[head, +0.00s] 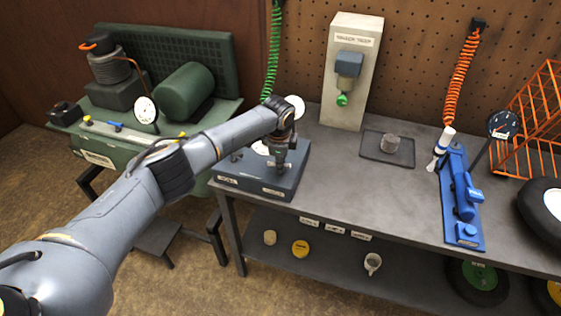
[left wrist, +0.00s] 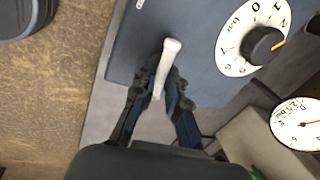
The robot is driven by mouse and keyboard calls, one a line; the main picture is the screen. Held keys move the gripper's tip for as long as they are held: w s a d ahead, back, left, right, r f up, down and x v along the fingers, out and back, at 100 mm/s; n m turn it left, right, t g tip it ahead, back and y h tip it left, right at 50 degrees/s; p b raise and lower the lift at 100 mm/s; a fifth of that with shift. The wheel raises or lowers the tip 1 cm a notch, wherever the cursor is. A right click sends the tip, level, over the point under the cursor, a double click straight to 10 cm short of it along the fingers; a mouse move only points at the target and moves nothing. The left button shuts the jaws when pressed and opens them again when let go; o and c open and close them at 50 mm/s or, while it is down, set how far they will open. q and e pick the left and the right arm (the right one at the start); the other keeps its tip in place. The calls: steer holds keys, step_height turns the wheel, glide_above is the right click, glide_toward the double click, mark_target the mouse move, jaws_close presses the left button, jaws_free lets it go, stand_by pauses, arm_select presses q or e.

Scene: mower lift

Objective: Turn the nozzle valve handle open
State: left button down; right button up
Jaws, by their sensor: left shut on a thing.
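A dark blue-grey control box (head: 297,171) stands at the left end of the workbench. In the left wrist view, a pale lever-like handle (left wrist: 170,48) sticks up from the box's face; I take it to be the nozzle valve handle. My left gripper (head: 280,162) reaches down onto the box. In the wrist view its fingers (left wrist: 162,88) are shut on the handle, one on each side. The arm and gripper hide the handle in the head view. My right gripper is not in view.
Beside the handle is a white numbered dial (left wrist: 252,38) with a black knob. A round gauge (left wrist: 300,124) is close by. A grey tower (head: 348,85) stands behind, right of the box. A dark tray (head: 375,152) holds a small cup. A blue tool (head: 462,195) lies farther right.

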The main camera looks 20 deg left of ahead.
arm_select(q)
steer(key=n, duration=0.2)
steer(key=shift+w+d+n, duration=0.1)
steer(key=shift+n, duration=0.3)
steer(key=shift+n+y, duration=0.3)
steer(key=shift+n, duration=0.6)
steer(key=n, duration=0.2)
steer(key=shift+w+n+g+y, duration=0.15)
steer(key=shift+n+g+y, duration=0.15)
steer(key=shift+n, duration=0.1)
steer(key=shift+f+n+b, duration=0.1)
steer(key=shift+n+b, duration=0.35)
steer(key=shift+n, duration=0.45)
steer(key=shift+w+n+g+b, duration=0.1)
steer(key=shift+n+g+b, duration=0.2)
steer(key=shift+n+b, duration=0.5)
steer(key=n+b, duration=0.2)
steer(key=shift+w+n+y, duration=0.1)
steer(key=shift+n+y, duration=0.2)
steer(key=n+b, duration=0.2)
steer(key=shift+a+g+b, duration=0.2)
steer(key=shift+g+b, duration=0.2)
steer(key=shift+n+b, duration=0.3)
steer(key=shift+n, duration=0.1)
steer(key=shift+r, duration=0.25)
